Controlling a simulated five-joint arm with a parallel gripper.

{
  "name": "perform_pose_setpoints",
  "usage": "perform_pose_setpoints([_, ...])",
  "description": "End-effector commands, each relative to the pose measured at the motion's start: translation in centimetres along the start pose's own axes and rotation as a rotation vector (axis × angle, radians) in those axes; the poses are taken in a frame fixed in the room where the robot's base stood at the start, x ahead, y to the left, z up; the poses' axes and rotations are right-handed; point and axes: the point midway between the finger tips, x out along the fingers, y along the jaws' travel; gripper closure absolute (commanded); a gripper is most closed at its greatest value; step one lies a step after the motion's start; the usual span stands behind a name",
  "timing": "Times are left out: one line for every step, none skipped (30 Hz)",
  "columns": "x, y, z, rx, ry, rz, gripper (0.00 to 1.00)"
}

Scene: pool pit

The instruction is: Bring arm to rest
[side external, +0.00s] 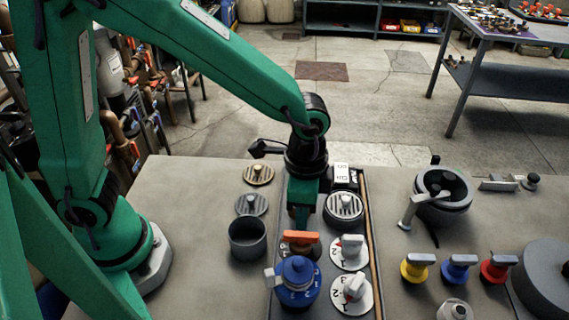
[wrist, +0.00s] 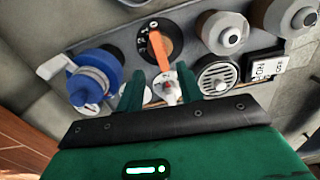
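My gripper (side external: 303,218) points down over the panel on the bench, just behind the orange-handled dial (side external: 301,238). In the wrist view my gripper (wrist: 160,69) has its two green fingers apart. The orange handle (wrist: 160,45) runs down toward the gap between them, and a small white knob with a red mark (wrist: 168,90) shows between the fingers. I cannot tell whether a finger touches either one. Nothing is held. My arm is bent forward over the bench.
A blue valve (side external: 297,282) stands in front of the orange dial, with white dials (side external: 348,252) to the right. A dark cup (side external: 248,238) is to the left. A round grille (side external: 344,207) and a switch box (side external: 343,176) are close by. Bare bench (side external: 190,190) lies at the left.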

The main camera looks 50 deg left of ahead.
Motion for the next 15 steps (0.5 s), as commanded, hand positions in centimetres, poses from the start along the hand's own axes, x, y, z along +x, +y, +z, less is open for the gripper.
perform_pose_setpoints([-0.39, -0.01, -0.04, 0.0, 0.003, -0.001, 0.64])
perform_pose_setpoints([-0.53, -0.01, -0.03, 0.0, 0.002, -0.001, 0.64])
perform_pose_setpoints([-0.66, 0.0, -0.01, 0.0, 0.001, 0.0, 0.64])
perform_pose_setpoints([-0.73, 0.0, 0.0, 0.0, 0.001, 0.0, 0.64])
perform_pose_setpoints([-0.78, 0.0, 0.0, 0.0, 0.0, 0.0, 0.64])
perform_pose_setpoints([-0.81, 0.0, 0.0, 0.0, 0.0, 0.0, 0.64])
perform_pose_setpoints([-0.82, 0.0, 0.0, 0.0, 0.0, 0.0, 0.64])
perform_pose_setpoints([-0.82, 0.0, 0.0, 0.0, 0.0, 0.0, 0.64])
perform_pose_setpoints([-0.81, 0.0, 0.0, 0.0, 0.0, 0.0, 0.64])
perform_pose_setpoints([-0.81, 0.0, 0.0, 0.0, 0.0, 0.0, 0.64])
perform_pose_setpoints([-0.8, 0.0, 0.0, 0.0, 0.0, 0.0, 0.64])
perform_pose_setpoints([-0.8, 0.0, 0.0, 0.0, 0.0, 0.0, 0.64])
perform_pose_setpoints([-0.8, 0.0, 0.0, 0.0, 0.0, 0.0, 0.64])
perform_pose_setpoints([-0.81, -0.01, 0.01, -0.001, 0.001, 0.0, 0.64])
perform_pose_setpoints([-0.86, -0.05, 0.05, -0.002, 0.002, 0.0, 0.64])
